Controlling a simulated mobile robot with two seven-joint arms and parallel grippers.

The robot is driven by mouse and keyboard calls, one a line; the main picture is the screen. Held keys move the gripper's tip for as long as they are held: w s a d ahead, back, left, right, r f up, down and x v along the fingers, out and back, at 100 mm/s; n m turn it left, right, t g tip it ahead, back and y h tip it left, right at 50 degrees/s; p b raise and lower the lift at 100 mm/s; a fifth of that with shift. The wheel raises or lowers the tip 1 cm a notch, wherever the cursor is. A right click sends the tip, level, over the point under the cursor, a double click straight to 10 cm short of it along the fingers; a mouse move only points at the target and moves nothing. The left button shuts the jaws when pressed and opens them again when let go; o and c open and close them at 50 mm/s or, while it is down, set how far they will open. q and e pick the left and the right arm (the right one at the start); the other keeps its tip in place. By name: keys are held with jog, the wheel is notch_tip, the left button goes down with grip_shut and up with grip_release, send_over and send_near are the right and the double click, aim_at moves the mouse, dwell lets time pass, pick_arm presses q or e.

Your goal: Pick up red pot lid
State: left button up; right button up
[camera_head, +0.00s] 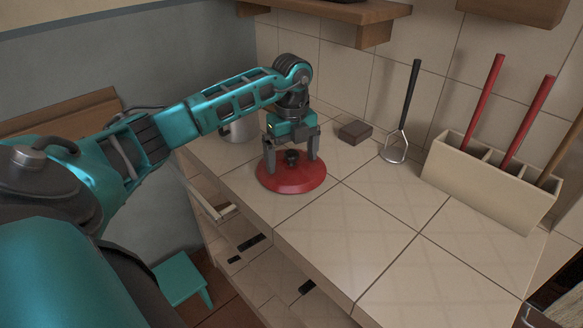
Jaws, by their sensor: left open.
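The red pot lid (292,180) lies flat on the tiled counter, near its front left edge. It has a dark knob (291,156) in the middle. My left gripper (292,164) is over the lid, pointing down. Its two fingers are open, one on each side of the knob. I cannot tell whether the fingers touch the lid. My right gripper is not in view.
A grey metal pot (238,127) stands behind my left arm, partly hidden. A beige utensil holder (487,186) with red handles stands at right. The front right of the counter (400,250) is clear.

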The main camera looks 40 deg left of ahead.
pick_arm(q)
jog(key=shift+s+d+f, duration=0.1)
jog(key=c, duration=1.8)
